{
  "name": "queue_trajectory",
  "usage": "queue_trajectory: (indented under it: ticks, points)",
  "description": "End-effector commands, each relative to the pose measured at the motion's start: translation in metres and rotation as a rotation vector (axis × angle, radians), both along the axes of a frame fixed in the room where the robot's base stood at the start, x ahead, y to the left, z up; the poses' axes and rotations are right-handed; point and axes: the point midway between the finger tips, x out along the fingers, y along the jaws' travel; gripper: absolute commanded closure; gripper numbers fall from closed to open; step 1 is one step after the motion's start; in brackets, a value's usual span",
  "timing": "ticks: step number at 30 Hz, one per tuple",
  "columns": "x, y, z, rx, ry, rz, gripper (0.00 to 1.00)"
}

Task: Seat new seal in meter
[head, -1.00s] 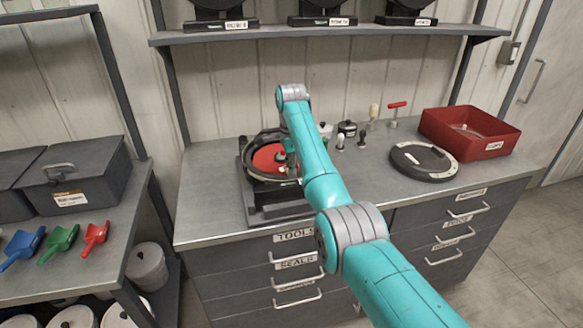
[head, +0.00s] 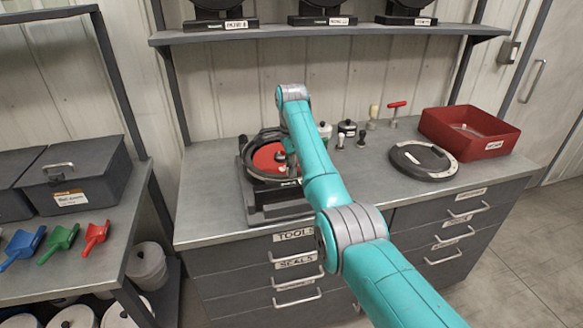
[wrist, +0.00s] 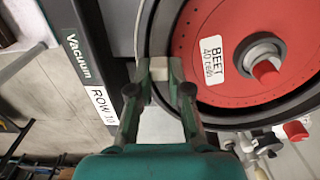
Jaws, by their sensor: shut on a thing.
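The seed meter (head: 262,200) stands open at the left of the bench, under my forearm. Inside its round dark housing is a red disc (head: 266,156). In the wrist view the red disc (wrist: 210,25) has a "BEET" label and a red-tipped hub. A dark ring (wrist: 158,22), apparently the seal, runs around it at the housing rim. My gripper (wrist: 160,70) is at the ring's edge, beside the "Vacuum" plate, its fingers closed on a pale piece that looks like part of the ring. I cannot tell whether the ring is fully seated. In the head view my arm hides the fingertips.
A round black cover (head: 424,162) lies flat to the right on the bench. A red bin (head: 470,132) stands at the back right. Small tools and pots (head: 347,130) stand behind my arm. A shelf (head: 330,32) overhangs the bench. The bench's front right is clear.

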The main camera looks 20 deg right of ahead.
Motion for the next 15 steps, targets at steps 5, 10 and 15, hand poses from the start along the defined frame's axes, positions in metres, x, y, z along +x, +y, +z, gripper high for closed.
queue_trajectory:
  ticks: [5,10,15]
  points:
    - [-0.0037,0.0005,-0.0193,0.001,0.019,0.000,0.60]
    - [-0.0036,0.0006,-0.0183,0.001,0.018,0.001,0.53]
    - [-0.0033,0.0005,-0.0163,0.001,0.016,0.001,0.53]
